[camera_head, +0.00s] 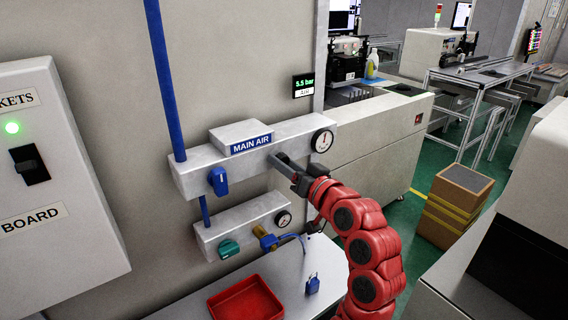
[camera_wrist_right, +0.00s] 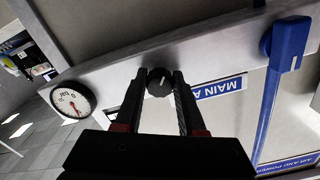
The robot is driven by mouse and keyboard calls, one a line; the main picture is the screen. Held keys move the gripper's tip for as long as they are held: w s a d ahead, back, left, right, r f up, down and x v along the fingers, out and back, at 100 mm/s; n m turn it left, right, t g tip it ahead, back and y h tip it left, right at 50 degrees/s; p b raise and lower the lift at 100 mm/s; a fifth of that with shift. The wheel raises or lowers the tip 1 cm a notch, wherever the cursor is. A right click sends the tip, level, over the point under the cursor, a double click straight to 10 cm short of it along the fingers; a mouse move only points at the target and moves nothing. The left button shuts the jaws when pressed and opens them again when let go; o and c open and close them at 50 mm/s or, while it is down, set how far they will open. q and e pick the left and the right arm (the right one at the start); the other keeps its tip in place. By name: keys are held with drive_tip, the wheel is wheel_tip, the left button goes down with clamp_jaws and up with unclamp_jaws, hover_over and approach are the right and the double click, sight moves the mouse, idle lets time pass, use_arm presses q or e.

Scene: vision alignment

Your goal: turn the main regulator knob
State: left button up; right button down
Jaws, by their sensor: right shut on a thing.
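The main regulator knob (camera_wrist_right: 159,82) is a dark round knob with a pale line mark, on the front of the grey MAIN AIR unit (camera_head: 195,176). My right gripper (camera_head: 280,160) reaches the unit's front from the right. In the right wrist view the fingers (camera_wrist_right: 158,92) are shut on the knob, one on each side. In the head view the gripper hides the knob. My left gripper is not in view.
A round gauge (camera_head: 322,140) sits right of the knob and a blue valve handle (camera_head: 218,181) left of it. A display (camera_head: 303,86) reads 5.5 bar. Below are a smaller unit with a green knob (camera_head: 229,249), a red tray (camera_head: 246,301) and a blue padlock (camera_head: 312,284).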

idle(0.4)
drive_tip(key=c, duration=0.5)
unclamp_jaws()
drive_tip(key=shift+s, duration=0.1)
